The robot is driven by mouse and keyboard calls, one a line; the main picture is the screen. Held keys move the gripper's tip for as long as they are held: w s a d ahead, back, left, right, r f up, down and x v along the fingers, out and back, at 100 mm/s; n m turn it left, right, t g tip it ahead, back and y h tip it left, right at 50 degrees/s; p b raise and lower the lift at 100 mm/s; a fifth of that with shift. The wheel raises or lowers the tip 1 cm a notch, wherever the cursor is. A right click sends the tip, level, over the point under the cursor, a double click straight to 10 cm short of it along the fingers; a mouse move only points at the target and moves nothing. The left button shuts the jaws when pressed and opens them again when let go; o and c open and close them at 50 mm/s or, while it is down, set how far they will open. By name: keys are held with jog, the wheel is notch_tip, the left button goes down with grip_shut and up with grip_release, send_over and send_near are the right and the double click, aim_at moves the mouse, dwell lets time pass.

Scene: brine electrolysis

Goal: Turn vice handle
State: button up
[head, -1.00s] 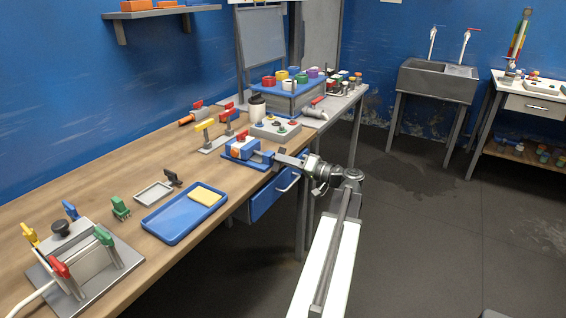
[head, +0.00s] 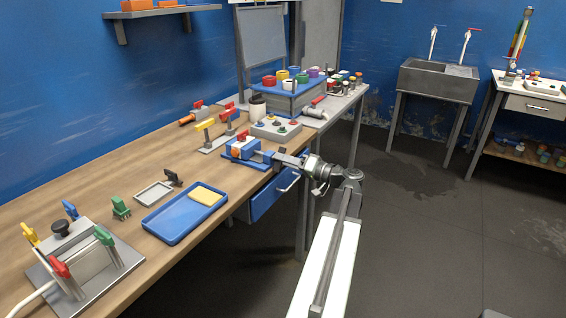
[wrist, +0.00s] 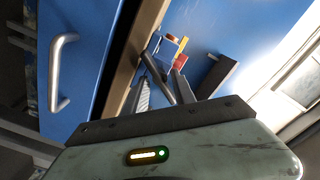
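The vice (head: 243,149) is a small blue block on a blue base at the workbench's front edge, with a grey screw pointing toward my arm. My gripper (head: 278,158) is at the screw end of the vice, just over the bench edge. In the wrist view, a dark slanted bar, seemingly the vice handle (wrist: 160,76), lies between the two fingers of my gripper (wrist: 163,82). The fingers look apart, with a gap beside the bar. Firm contact cannot be made out. In the head view the handle is largely hidden by my gripper.
A blue drawer (head: 268,197) with a metal handle is under the bench, close below my gripper. A grey button box (head: 276,130) stands behind the vice. A blue tray (head: 180,222) with a yellow sponge (head: 206,195) lies to the left. The floor right of the bench is clear.

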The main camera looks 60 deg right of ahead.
jog(key=shift+s, duration=0.1)
jog(key=s, duration=0.7)
jog(key=shift+s, duration=0.3)
